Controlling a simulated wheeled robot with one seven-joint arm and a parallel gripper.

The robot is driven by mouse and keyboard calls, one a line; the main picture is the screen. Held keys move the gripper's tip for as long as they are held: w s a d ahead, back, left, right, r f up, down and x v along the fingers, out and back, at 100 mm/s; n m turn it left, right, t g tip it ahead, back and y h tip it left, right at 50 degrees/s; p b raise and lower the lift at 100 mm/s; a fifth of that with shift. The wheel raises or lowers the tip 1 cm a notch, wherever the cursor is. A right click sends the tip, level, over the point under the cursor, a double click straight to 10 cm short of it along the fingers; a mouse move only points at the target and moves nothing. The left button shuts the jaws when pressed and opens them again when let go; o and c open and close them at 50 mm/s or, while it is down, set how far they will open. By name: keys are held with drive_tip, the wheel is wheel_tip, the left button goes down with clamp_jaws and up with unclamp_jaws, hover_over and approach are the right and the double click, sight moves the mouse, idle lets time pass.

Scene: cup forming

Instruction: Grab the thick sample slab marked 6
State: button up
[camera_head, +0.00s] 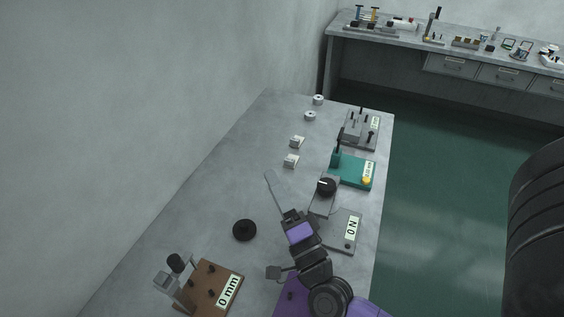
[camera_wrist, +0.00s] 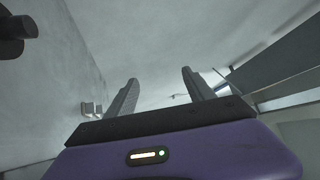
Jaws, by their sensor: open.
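Two small pale slabs stand on the grey bench in the head view, a farther one (camera_head: 297,141) and a nearer one (camera_head: 291,160). Their markings are too small to read, so I cannot tell which is marked 6. One finger shows clearly there.
Two pale round pieces (camera_head: 310,115) lie beyond the slabs. A teal device (camera_head: 353,171), a grey device reading 0 N (camera_head: 342,237) and a grey fixture (camera_head: 360,130) line the right side. A black disc (camera_head: 244,230) and brown 0 mm gauge (camera_head: 212,286) are nearer. The bench's left-middle is clear.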

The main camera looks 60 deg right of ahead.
sight(288, 162)
drive_tip(key=w+d+r+m+g+h, duration=0.1)
drive_tip(key=w+d+m+g+h, duration=0.3)
drive_tip(key=m, duration=0.3)
drive_tip(key=d+f+m+g+y, duration=0.1)
drive_tip(key=d+f+m+g, duration=0.3)
drive_tip(key=m, duration=0.3)
drive_tip(key=w+d+f+m+g+y+p, duration=0.1)
drive_tip(key=d+f+m+g, duration=0.3)
drive_tip(key=m, duration=0.4)
drive_tip(key=w+d+f+m+g+y+p, duration=0.1)
drive_tip(key=d+f+m+g, duration=0.3)
drive_tip(key=m, duration=0.4)
drive_tip(key=shift+d+f, duration=0.3)
drive_tip(key=shift+f, duration=0.6)
drive_tip(key=shift+w+d+f, duration=0.1)
drive_tip(key=shift+d+f, duration=0.1)
drive_tip(key=shift+d, duration=0.05)
drive_tip(key=x, duration=0.4)
drive_tip(key=p+x, duration=0.1)
drive_tip(key=x, duration=0.2)
drive_tip(key=shift+w, duration=0.35)
drive_tip(key=shift+c, duration=0.4)
clamp_jaws()
drive_tip(key=shift+r, duration=0.1)
